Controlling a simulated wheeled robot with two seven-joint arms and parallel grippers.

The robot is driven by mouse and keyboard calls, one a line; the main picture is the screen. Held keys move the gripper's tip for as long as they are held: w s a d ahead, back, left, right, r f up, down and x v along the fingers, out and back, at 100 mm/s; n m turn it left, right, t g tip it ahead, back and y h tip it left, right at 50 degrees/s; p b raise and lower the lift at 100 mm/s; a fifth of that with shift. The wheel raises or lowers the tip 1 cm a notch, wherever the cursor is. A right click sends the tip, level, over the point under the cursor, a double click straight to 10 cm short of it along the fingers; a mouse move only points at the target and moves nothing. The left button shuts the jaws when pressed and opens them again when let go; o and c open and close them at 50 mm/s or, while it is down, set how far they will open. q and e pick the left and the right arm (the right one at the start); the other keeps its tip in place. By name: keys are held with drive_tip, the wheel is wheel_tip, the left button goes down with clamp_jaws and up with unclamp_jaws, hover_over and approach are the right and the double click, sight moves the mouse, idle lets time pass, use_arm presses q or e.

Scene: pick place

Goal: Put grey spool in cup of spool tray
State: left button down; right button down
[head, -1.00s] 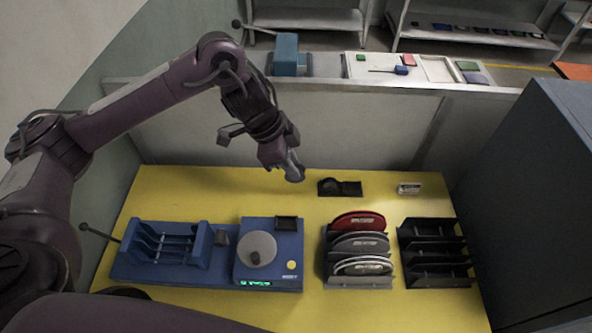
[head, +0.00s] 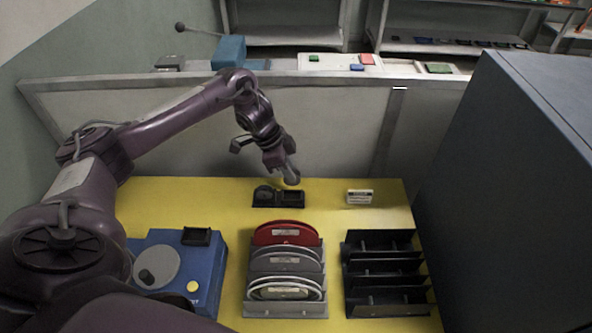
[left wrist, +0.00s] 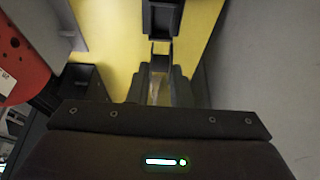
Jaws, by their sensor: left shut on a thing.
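The spool tray (head: 291,203) is a small black tray at the back of the yellow table, with a round cup on its left and a square compartment on its right. My left gripper (head: 290,180) points down just above and behind the tray's right half. It is shut on a small pale thing (left wrist: 158,92), seen between the fingers in the left wrist view; I take it as the grey spool, mostly hidden by the fingers. A dark tray-like part (left wrist: 162,18) lies ahead of the fingertips there. My right gripper is not in view.
A grey rack (head: 285,310) holds red and grey discs. A black slotted rack (head: 388,310) stands to its right. A blue machine (head: 208,270) is at the left. A small white sign (head: 360,197) stands at the back. A large dark cabinet (head: 500,200) borders the right.

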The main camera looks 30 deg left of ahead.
use_arm(q)
drive_tip(key=shift+s+a+f+b, duration=0.15)
drive_tip(key=shift+f+b, duration=0.45)
drive_tip(key=shift+f, duration=0.1)
drive_tip(key=shift+f+b, duration=0.45)
drive_tip(key=shift+r, duration=0.25)
drive_tip(key=shift+p, duration=0.5)
drive_tip(key=shift+f, duration=0.1)
drive_tip(key=shift+f, duration=0.45)
drive_tip(key=shift+f+b, duration=0.25)
drive_tip(key=shift+b, duration=0.1)
drive_tip(key=shift+f, duration=0.5)
